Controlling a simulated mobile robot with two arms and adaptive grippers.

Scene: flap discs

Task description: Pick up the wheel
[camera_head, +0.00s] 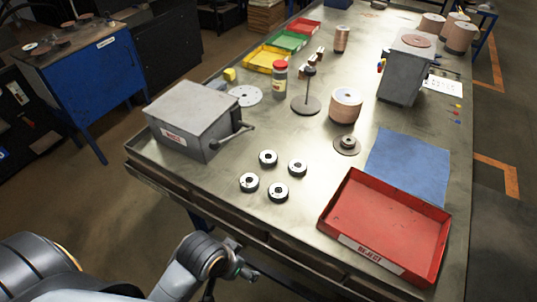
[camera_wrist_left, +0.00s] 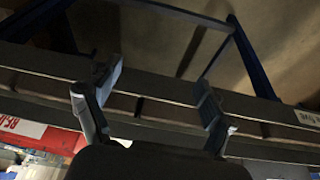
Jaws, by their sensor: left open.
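Several small dark ring-shaped wheels with pale rims lie flat on the table: a back one (camera_head: 268,158), a right one (camera_head: 297,168), a left one (camera_head: 249,182) and a front one (camera_head: 278,192). A grey-brown wheel with a hub (camera_head: 346,146) lies farther right. I cannot tell which is meant. My left gripper (camera_wrist_left: 152,108) is open and empty in the left wrist view, its two fingers apart against the table's edge. In the head view my left arm is low in front of the table, well short of the wheels. My right gripper is not in view.
A red tray (camera_head: 333,238) stands at the table's front right, beside a blue mat (camera_head: 408,165). A grey box with a lever (camera_head: 190,115) stands at the left. A thin spindle on a round base (camera_head: 307,104) and a copper-coloured stack (camera_head: 346,106) stand behind the wheels.

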